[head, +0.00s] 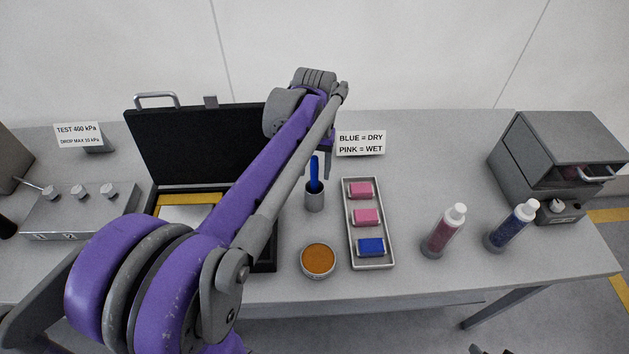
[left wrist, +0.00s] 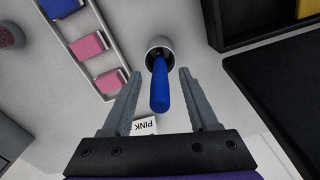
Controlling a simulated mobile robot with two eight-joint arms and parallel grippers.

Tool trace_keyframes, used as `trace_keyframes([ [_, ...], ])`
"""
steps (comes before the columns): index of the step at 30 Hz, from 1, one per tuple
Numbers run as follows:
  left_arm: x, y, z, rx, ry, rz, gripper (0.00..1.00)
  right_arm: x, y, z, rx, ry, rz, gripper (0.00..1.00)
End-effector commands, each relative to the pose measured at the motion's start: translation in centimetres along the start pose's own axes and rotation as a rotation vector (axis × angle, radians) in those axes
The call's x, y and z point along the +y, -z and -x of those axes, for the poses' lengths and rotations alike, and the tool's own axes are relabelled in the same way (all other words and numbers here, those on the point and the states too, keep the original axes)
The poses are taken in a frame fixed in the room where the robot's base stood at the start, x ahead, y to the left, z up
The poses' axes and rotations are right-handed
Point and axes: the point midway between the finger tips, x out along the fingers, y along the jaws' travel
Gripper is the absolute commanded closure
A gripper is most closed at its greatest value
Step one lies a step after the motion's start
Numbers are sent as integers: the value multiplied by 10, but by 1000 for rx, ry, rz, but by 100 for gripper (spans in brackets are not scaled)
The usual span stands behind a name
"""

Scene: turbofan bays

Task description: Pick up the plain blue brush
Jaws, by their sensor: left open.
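The plain blue brush (head: 314,174) stands upright in a small grey cup (head: 314,199) on the table, right of the open black case. In the left wrist view the brush (left wrist: 160,88) points toward the camera, with its lower end inside the cup (left wrist: 158,45). My left gripper (head: 340,172) is above and behind the cup. In the left wrist view its open fingers (left wrist: 160,78) stand on either side of the brush handle, with gaps on both sides. My right gripper is not seen clearly in either view.
A tray (head: 391,262) with two pink blocks and one blue block lies right of the cup. A round orange-topped tin (head: 318,260) is in front. A sign (head: 360,144) reads BLUE = DRY, PINK = WET. Two bottles (head: 443,232) and a grey machine (head: 552,150) stand further right.

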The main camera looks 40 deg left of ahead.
Motion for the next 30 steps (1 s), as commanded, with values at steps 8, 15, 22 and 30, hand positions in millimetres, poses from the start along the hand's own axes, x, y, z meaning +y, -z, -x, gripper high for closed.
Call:
trace_keyframes([
  [8,0,0,-1,0,0,0,47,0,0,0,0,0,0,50],
  [15,0,0,-1,0,0,0,91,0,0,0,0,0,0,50],
  [22,0,0,-1,0,0,0,100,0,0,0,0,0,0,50],
  [30,0,0,1,0,0,0,100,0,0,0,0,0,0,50],
])
